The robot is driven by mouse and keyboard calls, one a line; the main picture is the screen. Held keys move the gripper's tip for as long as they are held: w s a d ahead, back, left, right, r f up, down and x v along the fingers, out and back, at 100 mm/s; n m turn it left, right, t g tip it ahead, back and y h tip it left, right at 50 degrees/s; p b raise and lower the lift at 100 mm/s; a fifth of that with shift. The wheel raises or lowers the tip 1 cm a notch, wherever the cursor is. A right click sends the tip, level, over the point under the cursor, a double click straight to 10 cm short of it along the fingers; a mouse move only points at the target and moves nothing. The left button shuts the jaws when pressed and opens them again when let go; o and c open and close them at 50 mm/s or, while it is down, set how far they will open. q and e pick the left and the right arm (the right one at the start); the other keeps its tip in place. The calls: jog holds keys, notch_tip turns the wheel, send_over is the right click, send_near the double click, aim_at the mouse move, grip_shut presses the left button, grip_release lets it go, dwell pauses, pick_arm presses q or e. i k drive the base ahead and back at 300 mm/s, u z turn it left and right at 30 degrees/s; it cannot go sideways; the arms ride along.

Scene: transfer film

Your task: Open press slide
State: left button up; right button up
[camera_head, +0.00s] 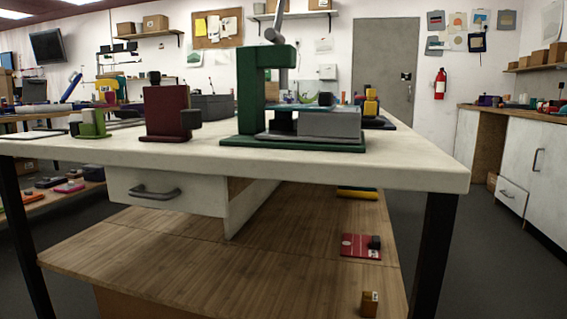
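A green press (247,92) stands upright on a green base at the front right of the white table. A grey lever (275,30) rises from its top. A small dark piece lies above the slide, under the press arm. How far the slide is drawn out I cannot tell. Neither of my grippers shows in the head view.
A dark red block device (166,112) and a small green device (92,122) stand left of the press on the white table (300,155). A drawer (155,190) hangs below. A wooden shelf (200,260) lies underneath. Cabinets (525,160) stand right, with open floor between.

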aim_at(338, 125)
jog(key=u, duration=2.25)
jog(key=k, duration=0.6)
jog(key=z, duration=2.25)
jog(key=i, duration=0.5)
